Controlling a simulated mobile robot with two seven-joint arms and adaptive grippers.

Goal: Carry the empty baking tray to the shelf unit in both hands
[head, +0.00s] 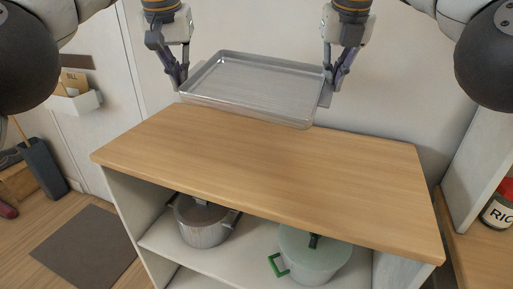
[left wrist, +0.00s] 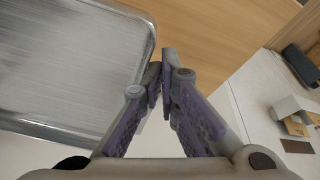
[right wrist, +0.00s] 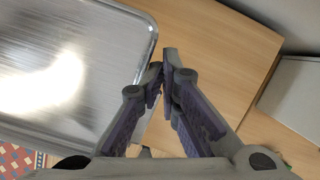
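The baking tray (head: 255,82) is a shallow, empty silver metal pan in the head view. It is up at the far edge of the shelf unit's wooden top (head: 265,170), its near edge overlapping that top in the picture. I cannot tell the gap beneath it. My left gripper (head: 181,84) is shut on the tray's left side, and my right gripper (head: 329,86) is shut on its right side. The tray also fills the left part of the left wrist view (left wrist: 70,70) and the right wrist view (right wrist: 70,70), its rim beside the closed fingertips.
The wooden top is bare. A steel pot (head: 203,222) and a pale green pot (head: 312,258) stand on the shelf below. A white wall holder (head: 77,102), a dark mat (head: 86,245) and a labelled jar (head: 498,208) are off to the sides.

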